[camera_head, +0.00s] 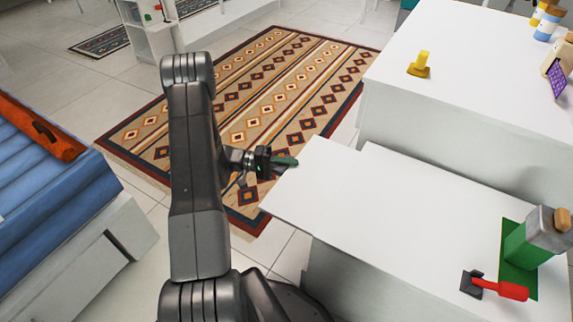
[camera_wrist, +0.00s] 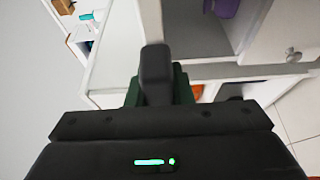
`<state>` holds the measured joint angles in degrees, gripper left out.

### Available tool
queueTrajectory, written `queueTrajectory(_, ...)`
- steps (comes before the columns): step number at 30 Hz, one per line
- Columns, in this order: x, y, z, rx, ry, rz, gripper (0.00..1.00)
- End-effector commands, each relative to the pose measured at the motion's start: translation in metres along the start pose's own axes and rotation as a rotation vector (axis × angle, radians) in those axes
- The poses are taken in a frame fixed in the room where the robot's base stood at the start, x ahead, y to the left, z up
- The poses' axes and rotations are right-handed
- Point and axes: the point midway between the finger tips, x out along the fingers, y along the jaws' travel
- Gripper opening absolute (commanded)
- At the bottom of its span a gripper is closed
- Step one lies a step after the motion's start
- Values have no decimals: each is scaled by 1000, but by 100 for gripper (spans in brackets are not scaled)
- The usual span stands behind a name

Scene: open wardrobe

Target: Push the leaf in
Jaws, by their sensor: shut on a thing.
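A flat white leaf (camera_head: 345,195) juts out from the white furniture at the right, its far left end over the edge of the rug. My gripper (camera_head: 283,161) is near that end in the head view, just left of its edge. I cannot tell whether it touches the leaf. The jaws are shut on a dark green thing (camera_wrist: 183,88), which sticks out toward the leaf. A dark finger covers its middle in the wrist view.
A higher white top (camera_head: 480,75) carries a yellow piece (camera_head: 420,66) and several bottles. A patterned rug (camera_head: 270,95) covers the floor. Blue bedding (camera_head: 50,195) is at left.

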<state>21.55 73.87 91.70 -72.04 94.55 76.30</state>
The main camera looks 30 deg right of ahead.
Motion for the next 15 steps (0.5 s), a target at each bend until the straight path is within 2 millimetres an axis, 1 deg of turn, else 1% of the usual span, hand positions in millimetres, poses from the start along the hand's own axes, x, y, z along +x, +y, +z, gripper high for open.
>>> queueTrajectory(1,11,-1,4,-2,-5,2,0)
queueTrajectory(9,75,-2,31,-1,-6,1,0)
queueTrajectory(12,95,-2,39,0,-6,2,0)
queueTrajectory(15,110,-1,45,1,-4,2,0)
